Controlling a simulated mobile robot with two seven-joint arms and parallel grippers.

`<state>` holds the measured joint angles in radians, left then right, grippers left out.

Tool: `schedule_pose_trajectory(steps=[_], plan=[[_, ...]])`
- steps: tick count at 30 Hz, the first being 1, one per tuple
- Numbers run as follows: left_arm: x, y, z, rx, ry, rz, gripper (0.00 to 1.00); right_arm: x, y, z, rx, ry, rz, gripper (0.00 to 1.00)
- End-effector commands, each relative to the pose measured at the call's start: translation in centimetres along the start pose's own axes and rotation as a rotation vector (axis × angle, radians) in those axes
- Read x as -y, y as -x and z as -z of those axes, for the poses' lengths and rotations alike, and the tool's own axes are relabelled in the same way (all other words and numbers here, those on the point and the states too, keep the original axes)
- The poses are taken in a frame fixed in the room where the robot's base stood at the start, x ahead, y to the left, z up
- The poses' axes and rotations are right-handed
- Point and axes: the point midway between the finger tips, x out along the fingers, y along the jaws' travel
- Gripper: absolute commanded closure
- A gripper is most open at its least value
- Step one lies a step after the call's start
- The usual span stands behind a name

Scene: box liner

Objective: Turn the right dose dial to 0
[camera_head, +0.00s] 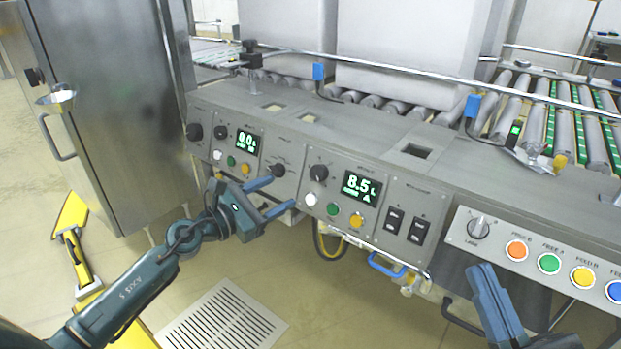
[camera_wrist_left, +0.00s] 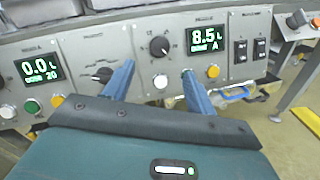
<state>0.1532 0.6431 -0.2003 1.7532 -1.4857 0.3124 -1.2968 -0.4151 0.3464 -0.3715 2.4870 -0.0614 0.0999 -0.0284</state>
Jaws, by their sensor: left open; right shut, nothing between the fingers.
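The right dose dial (camera_head: 318,173) is a round black knob on the grey console, left of a green display (camera_head: 361,187) reading 8.5 L. In the left wrist view the dial (camera_wrist_left: 159,46) shows with its scale marks, beside the 8.5 L display (camera_wrist_left: 207,40). My left gripper (camera_head: 281,194) is open and empty in front of the console, below and left of the dial. In its wrist view the fingers (camera_wrist_left: 158,72) spread below the dial, apart from it. My right gripper (camera_head: 480,270) is shut and empty, below the console at the lower right.
The left dose dial (camera_head: 194,132) and its display (camera_head: 247,142), reading 0.0 L in the wrist view, are further left. A black selector (camera_head: 277,170) and a white button (camera_head: 310,199) lie near my left fingers. A blue handle (camera_head: 388,266) hangs below the console.

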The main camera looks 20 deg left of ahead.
Motion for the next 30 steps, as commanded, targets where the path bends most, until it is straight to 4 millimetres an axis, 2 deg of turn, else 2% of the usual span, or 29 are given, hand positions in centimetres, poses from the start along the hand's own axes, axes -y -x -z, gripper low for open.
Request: schedule_pose_trajectory(steps=[3,9,15,20,27,30], plan=[[-0.1,-2.8,-0.2,0.005,0.002,-0.001,0.43,0.0,0.0,0.0,-0.003,0.001,0.0,1.0],[0.1,-6.9,0.1,0.004,0.005,-0.001,0.43,-0.2,-0.2,0.3,-0.045,0.029,0.005,1.0],[0.0,-9.5,0.1,0.002,0.005,-0.001,0.43,-0.3,-0.5,1.0,-0.096,0.059,0.009,1.0],[0.0,-10.2,0.0,0.001,0.005,0.0,0.43,-0.5,-0.7,1.4,-0.117,0.07,0.009,1.0],[0.0,-10.3,0.0,0.0,0.005,0.0,0.43,-0.5,-0.7,1.6,-0.123,0.076,0.011,1.0],[0.0,-10.3,0.0,0.0,0.005,0.0,0.5,-0.5,-0.7,1.6,-0.124,0.077,0.012,1.0]])
